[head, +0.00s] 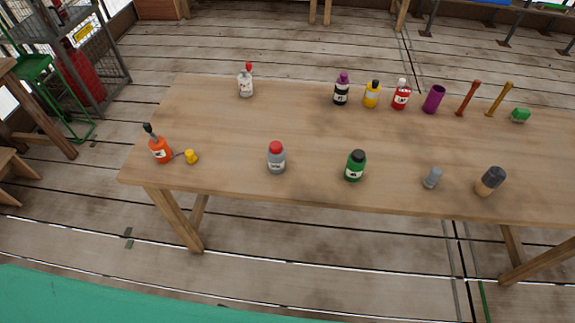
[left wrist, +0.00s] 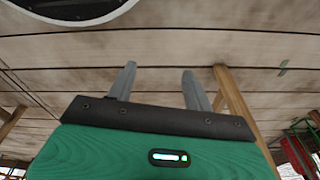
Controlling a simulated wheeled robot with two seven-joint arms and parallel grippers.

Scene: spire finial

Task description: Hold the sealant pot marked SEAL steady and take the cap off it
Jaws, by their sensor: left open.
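Several capped pots and bottles stand on a wooden table in the head view; their labels are too small to read, so I cannot tell which is marked SEAL. Near the front edge are a grey pot with a red cap (head: 276,160) and a green pot with a dark cap (head: 355,168), both upright and capped. My left gripper (left wrist: 158,68) shows in the left wrist view, its two fingers apart and nothing between them. It is away from the pots, with floor planks behind it. My right gripper is in neither view.
The table (head: 220,130) also holds an orange bottle (head: 161,150), a yellow piece (head: 191,157), a white bottle (head: 246,83), a grey cylinder (head: 432,178) and a tan-and-dark jar (head: 490,181). More bottles and tools line the back right. The table's middle is clear.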

